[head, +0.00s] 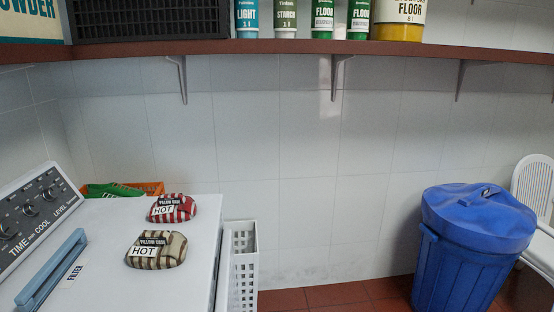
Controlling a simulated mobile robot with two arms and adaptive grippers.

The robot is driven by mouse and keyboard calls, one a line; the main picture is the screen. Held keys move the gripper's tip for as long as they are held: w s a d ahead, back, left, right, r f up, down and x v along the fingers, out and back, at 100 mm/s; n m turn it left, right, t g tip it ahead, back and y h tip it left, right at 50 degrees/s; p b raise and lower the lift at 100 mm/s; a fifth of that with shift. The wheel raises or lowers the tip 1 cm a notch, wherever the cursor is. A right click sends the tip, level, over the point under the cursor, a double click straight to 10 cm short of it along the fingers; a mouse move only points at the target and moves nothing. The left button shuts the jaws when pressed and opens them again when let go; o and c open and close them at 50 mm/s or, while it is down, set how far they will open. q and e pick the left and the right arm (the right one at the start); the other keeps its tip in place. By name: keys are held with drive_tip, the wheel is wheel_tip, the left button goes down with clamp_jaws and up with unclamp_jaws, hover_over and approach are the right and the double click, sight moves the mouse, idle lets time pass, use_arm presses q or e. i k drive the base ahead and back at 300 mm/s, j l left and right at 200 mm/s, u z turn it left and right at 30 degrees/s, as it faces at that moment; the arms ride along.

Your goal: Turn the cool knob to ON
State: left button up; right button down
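A slanted control panel (12,198) with dark knobs is at the left edge of the head view, at the back of a white machine (105,225). Its printed labels read TIME, COOL and LEVEL. The cool knob (30,210) is the dark round knob just above the COOL label. Its pointer and any ON mark are too small to read. Neither of my grippers is in view.
Red-striped (172,208) and brown-striped (157,250) packets marked HOT and a blue handle (52,270) are on the machine top. An orange basket (150,188) is behind.

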sight(30, 209)
drive_tip(key=u, duration=1.25)
drive_tip(key=l+u, duration=0.2)
drive_tip(key=l, duration=1.05)
